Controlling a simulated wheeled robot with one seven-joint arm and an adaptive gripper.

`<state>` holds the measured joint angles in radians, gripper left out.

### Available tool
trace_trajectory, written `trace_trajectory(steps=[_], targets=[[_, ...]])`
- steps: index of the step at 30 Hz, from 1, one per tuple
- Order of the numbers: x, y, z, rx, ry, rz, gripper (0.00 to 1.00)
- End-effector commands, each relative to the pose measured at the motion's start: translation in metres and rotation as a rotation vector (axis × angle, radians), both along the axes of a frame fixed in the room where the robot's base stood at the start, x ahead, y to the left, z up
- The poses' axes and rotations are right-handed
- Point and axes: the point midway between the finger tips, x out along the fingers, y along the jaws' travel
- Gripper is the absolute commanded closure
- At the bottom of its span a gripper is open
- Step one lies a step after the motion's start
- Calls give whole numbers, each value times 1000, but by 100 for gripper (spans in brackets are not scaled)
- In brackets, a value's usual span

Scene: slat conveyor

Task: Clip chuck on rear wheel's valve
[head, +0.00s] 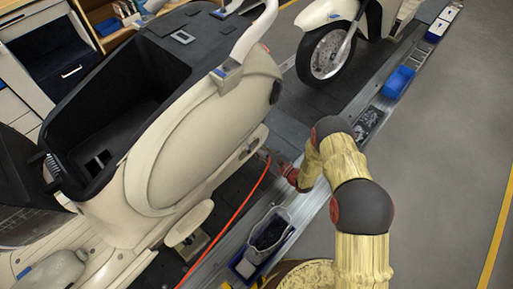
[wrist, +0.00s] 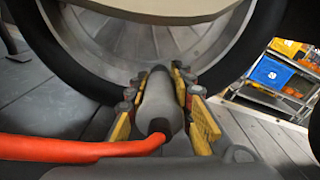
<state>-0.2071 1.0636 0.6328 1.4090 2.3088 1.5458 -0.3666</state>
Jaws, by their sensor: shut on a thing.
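In the wrist view, my gripper (wrist: 158,78) has yellow-padded fingers shut on the chuck (wrist: 157,103), a grey cylinder with a dark end. An orange-red hose (wrist: 70,150) runs from its near end to the left. The chuck points away from me at the lower part of a wheel (wrist: 105,40) with a grey disc and black tyre. Its far tip overlaps the rim in the picture. I cannot make out the valve or whether the chuck touches it. In the head view, the hose (head: 243,205) runs beside the cream scooter (head: 200,140); its rear wheel and my gripper's fingers are hidden there.
A second scooter's wheel (head: 325,55) stands farther along the dark slat conveyor (head: 290,100). A shelf cart with a blue box (wrist: 270,72) stands at the right. The grey floor at right is clear.

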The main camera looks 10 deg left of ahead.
Motion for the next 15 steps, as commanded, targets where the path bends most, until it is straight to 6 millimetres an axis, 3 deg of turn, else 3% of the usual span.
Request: trace_trajectory(steps=[15], targets=[[4,6,0,0,-1,0,100]])
